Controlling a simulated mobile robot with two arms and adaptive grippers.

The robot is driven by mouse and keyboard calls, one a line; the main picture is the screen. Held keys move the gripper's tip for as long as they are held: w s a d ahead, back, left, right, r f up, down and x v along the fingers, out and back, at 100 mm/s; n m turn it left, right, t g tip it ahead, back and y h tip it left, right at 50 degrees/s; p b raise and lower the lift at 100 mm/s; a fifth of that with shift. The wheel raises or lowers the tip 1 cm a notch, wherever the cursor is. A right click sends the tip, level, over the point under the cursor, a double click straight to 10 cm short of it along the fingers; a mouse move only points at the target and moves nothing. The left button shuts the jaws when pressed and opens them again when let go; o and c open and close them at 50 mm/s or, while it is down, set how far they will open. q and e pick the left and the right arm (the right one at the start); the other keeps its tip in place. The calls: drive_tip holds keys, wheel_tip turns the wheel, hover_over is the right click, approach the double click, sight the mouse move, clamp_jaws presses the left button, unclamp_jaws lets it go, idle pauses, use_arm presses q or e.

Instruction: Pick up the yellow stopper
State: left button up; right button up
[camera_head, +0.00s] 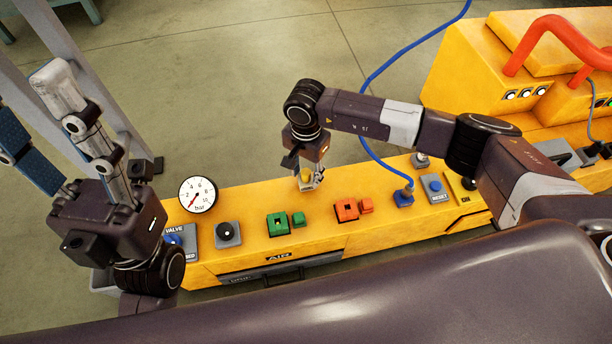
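A small yellow piece, seemingly the yellow stopper (305,174), shows at the fingertips of my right gripper (308,182). The gripper points down at the back part of the yellow panel (240,208). The fingers partly hide the piece, and I cannot tell whether they are closed on it or only around it. I also cannot tell whether it touches the panel.
The panel carries a gauge (197,194), a black knob (228,233), green blocks (279,223), orange blocks (346,209) and a blue reset button (435,187). A blue hose (366,100) runs to a blue plug (403,197). A yellow machine (460,70) with a red pipe stands at the right.

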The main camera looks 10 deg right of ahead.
drive_tip(key=shift+c, duration=0.6)
clamp_jaws()
drive_tip(key=shift+r, duration=0.2)
